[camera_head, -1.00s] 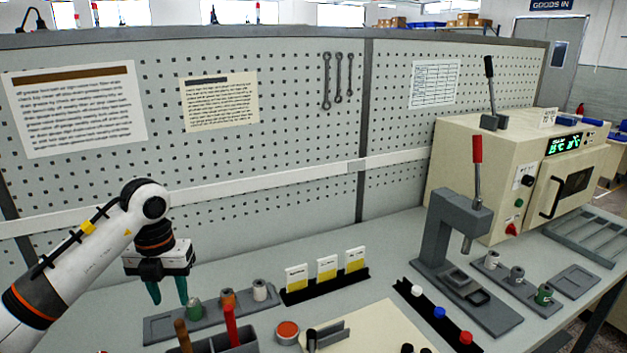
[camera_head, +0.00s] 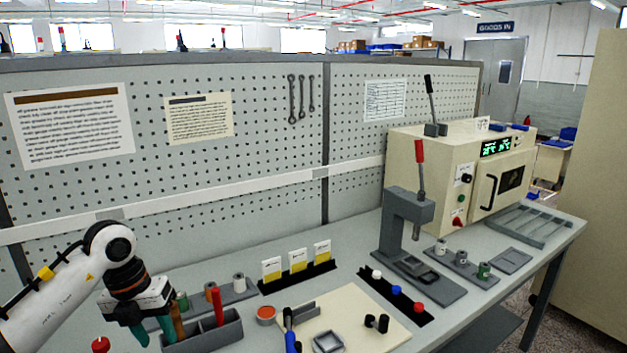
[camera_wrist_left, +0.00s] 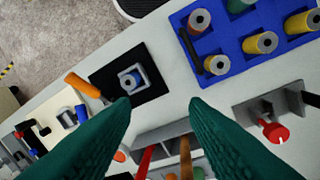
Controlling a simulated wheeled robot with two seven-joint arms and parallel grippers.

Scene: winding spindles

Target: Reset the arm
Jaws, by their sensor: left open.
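My left gripper (camera_head: 150,335) is at the lower left of the head view, its teal fingers pointing down, apart and with nothing between them. It is by the left end of the grey tool holder (camera_head: 207,343), which holds a red-handled and a brown-handled tool. In the left wrist view the open fingers of the gripper (camera_wrist_left: 160,106) spread over the bench, with the holder below between them. My right gripper is not in view.
A blue tray (camera_wrist_left: 232,72) of spindles and a black mat (camera_wrist_left: 107,88) with a small square part show in the wrist view. In the head view an arbor press (camera_head: 408,225) and a cream oven (camera_head: 455,180) stand right. A cream board (camera_head: 352,322) lies in front.

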